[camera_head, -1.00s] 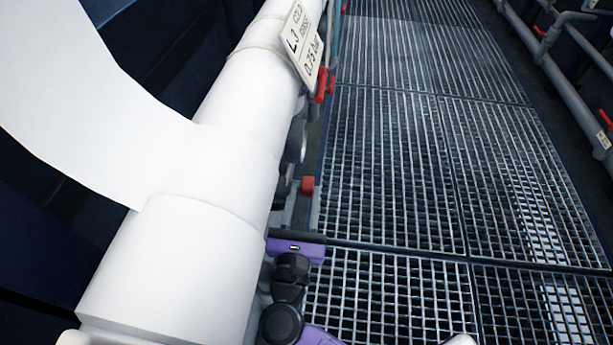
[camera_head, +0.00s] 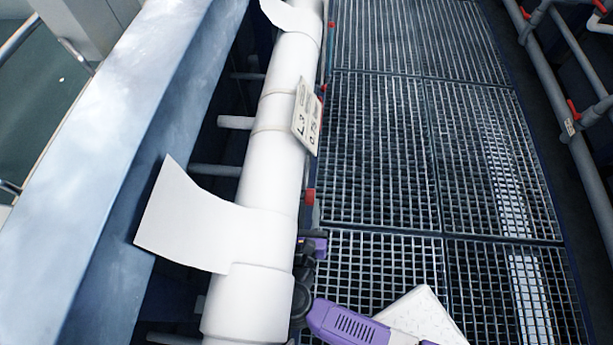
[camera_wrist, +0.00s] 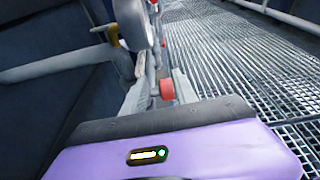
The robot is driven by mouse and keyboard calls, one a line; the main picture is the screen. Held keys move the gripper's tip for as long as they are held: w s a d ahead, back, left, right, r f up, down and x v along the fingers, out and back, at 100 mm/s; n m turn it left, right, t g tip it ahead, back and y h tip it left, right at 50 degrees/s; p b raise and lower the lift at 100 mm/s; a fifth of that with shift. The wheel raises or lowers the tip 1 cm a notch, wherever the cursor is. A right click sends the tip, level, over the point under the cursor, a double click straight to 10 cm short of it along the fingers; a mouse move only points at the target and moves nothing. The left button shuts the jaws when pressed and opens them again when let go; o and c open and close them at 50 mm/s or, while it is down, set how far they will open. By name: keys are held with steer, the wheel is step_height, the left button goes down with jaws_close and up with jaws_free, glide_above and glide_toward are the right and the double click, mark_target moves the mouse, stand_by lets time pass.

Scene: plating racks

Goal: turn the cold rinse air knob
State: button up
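A red knob (camera_head: 309,196) sits beside the white pipe (camera_head: 268,180), at its right side near the grating. It also shows in the wrist view (camera_wrist: 167,89), small and ahead of my gripper (camera_wrist: 160,83). A white sign (camera_head: 306,117) on the pipe reads "L3" with small text, now hard to read. My purple gripper (camera_head: 312,240) is beside the pipe, just below the knob in the head view. In the wrist view its grey fingers are apart, with the knob showing between them. Whether they touch the knob I cannot tell. The pipe partly hides the gripper in the head view.
Another pipe run (camera_head: 567,110) with red handles stands at the far right. A blue-grey tank edge (camera_head: 130,150) is at the left. A red handle (camera_head: 319,92) shows beyond the sign.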

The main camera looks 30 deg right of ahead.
mark_target(310, 196)
steer(key=shift+m+g+y, duration=0.3)
steer(key=shift+g, duration=0.3)
steer(key=shift+w+d+f+b, duration=0.25)
steer(key=shift+w+d+f, duration=0.45)
steer(key=shift+w+f, duration=0.2)
steer(key=shift+w+d+f+b, duration=0.25)
steer(key=shift+w+d+f, duration=0.5)
steer(key=shift+f, duration=0.3)
steer(key=shift+w+d+f+b, duration=0.25)
steer(key=shift+w+d+f, duration=0.35)
steer(key=shift+w+f, duration=0.35)
jaws_close()
